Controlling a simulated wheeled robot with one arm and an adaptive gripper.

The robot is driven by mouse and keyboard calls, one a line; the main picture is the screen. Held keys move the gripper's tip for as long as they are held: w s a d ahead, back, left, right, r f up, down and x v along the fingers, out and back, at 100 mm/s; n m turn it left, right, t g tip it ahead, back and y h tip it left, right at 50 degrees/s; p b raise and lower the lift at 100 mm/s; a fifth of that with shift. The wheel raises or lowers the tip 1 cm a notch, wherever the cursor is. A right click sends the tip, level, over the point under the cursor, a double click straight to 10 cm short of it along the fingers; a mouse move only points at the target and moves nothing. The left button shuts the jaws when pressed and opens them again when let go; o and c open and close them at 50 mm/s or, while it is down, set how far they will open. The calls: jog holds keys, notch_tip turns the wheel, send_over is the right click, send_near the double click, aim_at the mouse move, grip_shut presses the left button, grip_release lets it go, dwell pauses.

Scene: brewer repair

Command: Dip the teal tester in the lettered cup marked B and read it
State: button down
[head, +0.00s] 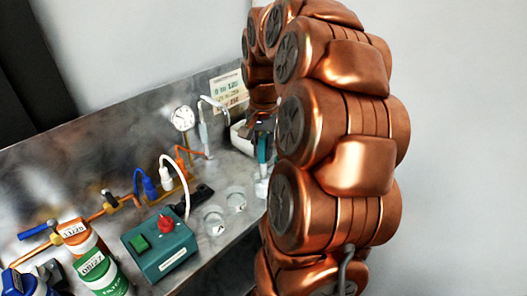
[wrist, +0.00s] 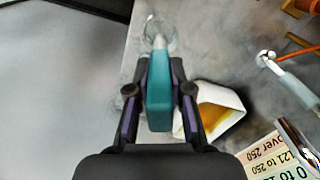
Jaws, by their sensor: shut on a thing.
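My gripper (wrist: 160,72) is shut on the teal tester (wrist: 159,100), whose pale tip points away from the wrist. In the wrist view the tip overlaps a clear cup (wrist: 172,28); I cannot tell whether it is inside or above it. In the head view the tester (head: 262,150) hangs upright beside my arm, its tip over a cup partly hidden there. Two more clear cups stand to the left: one marked A (head: 214,222) and one (head: 237,197) with a letter too small to read surely. The tester's reading is not visible.
A card (wrist: 291,143) lists ranges: 0 to 120, 121 to 250, over 250. A white holder with a yellow inside (wrist: 215,112) is close to my gripper. A teal box with a red knob (head: 160,246), a gauge (head: 183,118) and bottles (head: 101,270) stand on the metal bench.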

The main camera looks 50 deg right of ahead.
aim_at(263, 136)
jog(key=shift+r+p, duration=0.35)
jog(key=shift+r, duration=1.7)
dwell(0.4)
jog(key=shift+g+p, duration=0.65)
jog(key=shift+g, duration=0.45)
jog(key=shift+g+p, duration=0.75)
jog(key=shift+g, duration=1.25)
jog(key=shift+f, duration=0.15)
jog(key=shift+s+t+b, duration=0.1)
jog(key=shift+t+b, duration=0.5)
jog(key=shift+b, duration=0.4)
jog(key=t+b, duration=0.4)
jog(key=b, duration=0.1)
jog(key=shift+f, duration=0.15)
jog(key=shift+r+t, duration=0.25)
jog(key=shift+t, duration=0.25)
